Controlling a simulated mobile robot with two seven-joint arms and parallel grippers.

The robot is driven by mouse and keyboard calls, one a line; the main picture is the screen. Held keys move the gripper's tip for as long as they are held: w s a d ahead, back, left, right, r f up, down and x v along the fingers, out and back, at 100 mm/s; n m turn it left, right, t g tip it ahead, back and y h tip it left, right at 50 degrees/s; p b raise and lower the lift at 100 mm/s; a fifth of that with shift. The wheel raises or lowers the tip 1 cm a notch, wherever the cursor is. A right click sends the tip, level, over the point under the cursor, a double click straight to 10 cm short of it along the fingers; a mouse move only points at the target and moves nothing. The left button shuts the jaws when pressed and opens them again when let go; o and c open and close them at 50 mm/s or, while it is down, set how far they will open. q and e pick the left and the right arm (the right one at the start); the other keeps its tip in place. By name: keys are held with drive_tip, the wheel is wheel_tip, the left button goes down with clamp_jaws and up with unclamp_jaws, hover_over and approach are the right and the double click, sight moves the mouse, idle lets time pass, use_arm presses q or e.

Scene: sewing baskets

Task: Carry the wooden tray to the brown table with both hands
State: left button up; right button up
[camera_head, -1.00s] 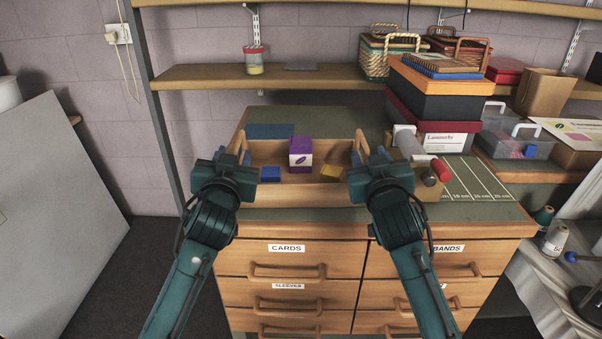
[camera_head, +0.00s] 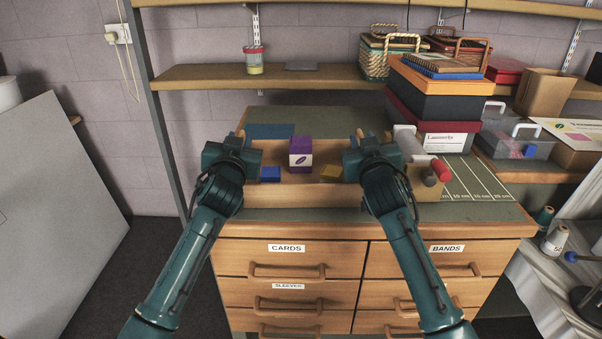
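The wooden tray (camera_head: 300,190) sits on the green top of the drawer cabinet. Its two end handles are mostly covered by my grippers. A purple and white box (camera_head: 300,155) stands in the tray, with a blue block (camera_head: 270,174) and a yellow block (camera_head: 331,172) beside it. My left gripper (camera_head: 238,142) is at the tray's left handle and my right gripper (camera_head: 361,140) is at the right handle. The fingers are hidden behind the wrists, so their grip cannot be seen. No separate brown table is clearly visible.
The wooden drawer cabinet (camera_head: 290,256) stands below. A roller with a red end (camera_head: 440,170) lies close to the tray's right side. Stacked boxes (camera_head: 436,105) stand behind right. A shelf (camera_head: 205,77) runs above the back. Dark floor shows at the left.

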use_arm(q)
clamp_jaws()
use_arm(e)
clamp_jaws()
use_arm(q)
drive_tip(key=shift+r, duration=0.15)
use_arm(e)
drive_tip(key=shift+r, duration=0.15)
